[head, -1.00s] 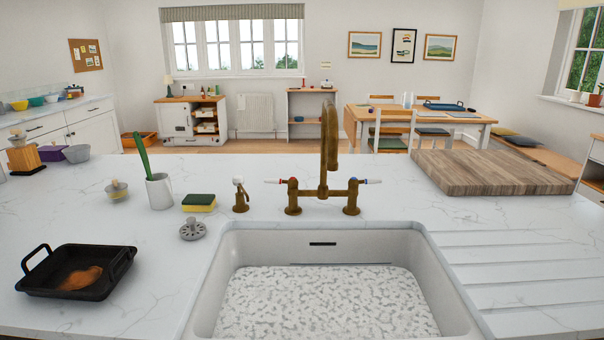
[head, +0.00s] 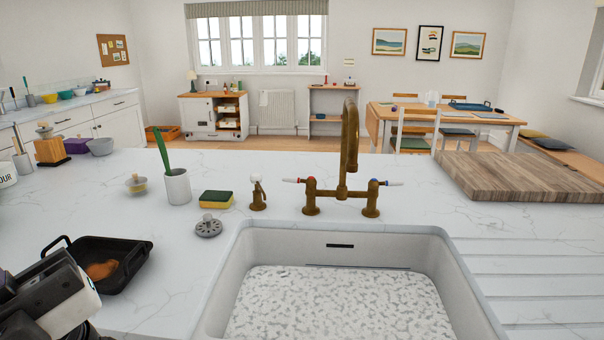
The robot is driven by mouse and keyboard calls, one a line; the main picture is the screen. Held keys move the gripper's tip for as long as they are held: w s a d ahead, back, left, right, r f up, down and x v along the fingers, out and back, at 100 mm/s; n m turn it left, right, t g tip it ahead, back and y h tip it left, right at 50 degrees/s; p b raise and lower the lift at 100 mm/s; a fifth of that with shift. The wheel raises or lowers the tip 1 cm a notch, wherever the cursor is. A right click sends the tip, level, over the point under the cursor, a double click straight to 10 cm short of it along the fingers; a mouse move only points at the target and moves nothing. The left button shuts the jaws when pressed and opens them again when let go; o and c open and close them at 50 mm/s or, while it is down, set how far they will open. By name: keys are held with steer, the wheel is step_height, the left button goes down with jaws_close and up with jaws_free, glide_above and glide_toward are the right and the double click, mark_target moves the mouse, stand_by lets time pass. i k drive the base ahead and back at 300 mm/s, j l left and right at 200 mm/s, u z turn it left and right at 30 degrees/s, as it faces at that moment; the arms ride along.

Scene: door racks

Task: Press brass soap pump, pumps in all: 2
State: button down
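The brass soap pump (head: 258,194) stands upright on the white marble counter behind the sink's back left corner. It has a brass body and a pale round top. The brass bridge tap (head: 349,150) stands to its right, and a green and yellow sponge (head: 216,199) lies to its left. Part of my arm shows at the lower left in the head view, in front of the black pan and well short of the pump. My gripper's fingers cannot be made out there. Nothing touches the pump.
The white sink (head: 232,285) fills the front middle. A grey strainer (head: 208,227), a white cup with a green-handled brush (head: 177,187) and a black pan (head: 128,262) are on the left. A wooden board (head: 520,178) lies at the right. The counter between pan and strainer is clear.

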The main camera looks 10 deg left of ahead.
mark_target(255, 179)
steer(key=j+z, duration=0.4)
steer(key=k+j+z, duration=0.2)
steer(key=j+z, duration=0.15)
steer(key=k+j, duration=0.15)
steer(key=j, duration=0.25)
steer(key=k+j+z, duration=0.1)
steer(key=j, duration=0.3)
steer(key=k+j+z, duration=0.1)
steer(key=j, duration=0.3)
steer(key=k+j, duration=0.25)
steer(key=j+z, duration=0.05)
steer(key=j, duration=0.1)
